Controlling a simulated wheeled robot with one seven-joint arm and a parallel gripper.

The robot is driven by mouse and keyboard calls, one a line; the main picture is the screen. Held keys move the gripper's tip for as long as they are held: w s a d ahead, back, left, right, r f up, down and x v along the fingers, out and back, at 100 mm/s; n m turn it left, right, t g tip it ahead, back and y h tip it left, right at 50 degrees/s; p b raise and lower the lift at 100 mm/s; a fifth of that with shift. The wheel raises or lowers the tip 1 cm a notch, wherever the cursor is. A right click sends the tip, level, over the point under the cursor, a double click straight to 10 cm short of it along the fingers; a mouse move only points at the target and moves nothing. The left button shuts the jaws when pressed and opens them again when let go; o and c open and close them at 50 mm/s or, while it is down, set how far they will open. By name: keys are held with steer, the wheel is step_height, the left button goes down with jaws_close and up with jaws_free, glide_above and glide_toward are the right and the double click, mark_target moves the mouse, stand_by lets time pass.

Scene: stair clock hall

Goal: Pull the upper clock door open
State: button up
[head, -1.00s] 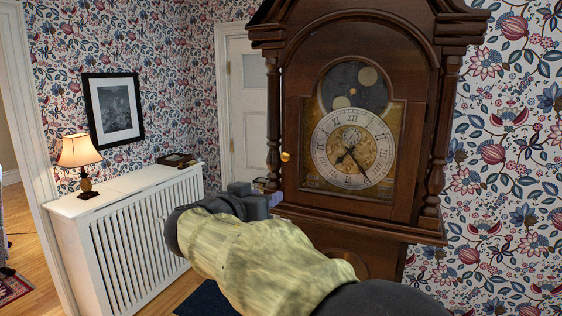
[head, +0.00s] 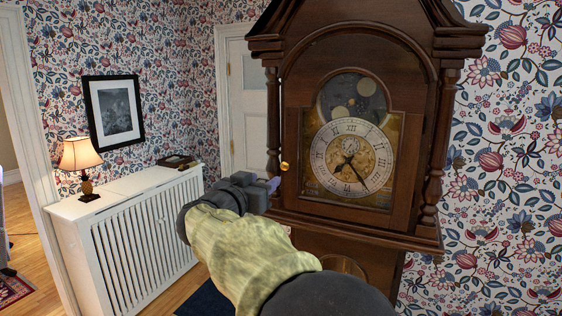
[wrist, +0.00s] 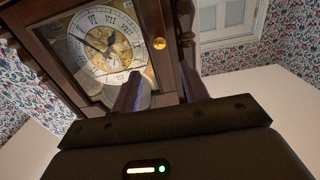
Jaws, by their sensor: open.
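The tall dark wood clock stands against the wall, its upper door (head: 293,122) closed over the round dial (head: 352,158). A small round brass knob (head: 284,166) sits on the door's left edge; the knob also shows in the wrist view (wrist: 159,43), above and between the fingers. My gripper (head: 273,184) is just below and left of the knob in the head view, with its purple fingertips close to the clock's edge. In the wrist view my gripper (wrist: 160,92) has its two fingers apart, with nothing between them. The knob appears beyond the fingertips, not touched.
A white radiator cover (head: 140,215) stands to the left, carrying a lit lamp (head: 80,165) and a small dark tray (head: 175,161). A white door (head: 243,110) is behind the clock's left side. A turned column (head: 272,130) flanks the clock door on the left.

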mark_target(284, 166)
steer(key=p+x, duration=0.5)
steer(key=x, duration=0.5)
steer(key=shift+r, duration=0.1)
steer(key=shift+w+d+p, duration=0.2)
steer(key=shift+w+p, duration=0.25)
steer(key=shift+w, duration=0.15)
jaws_close()
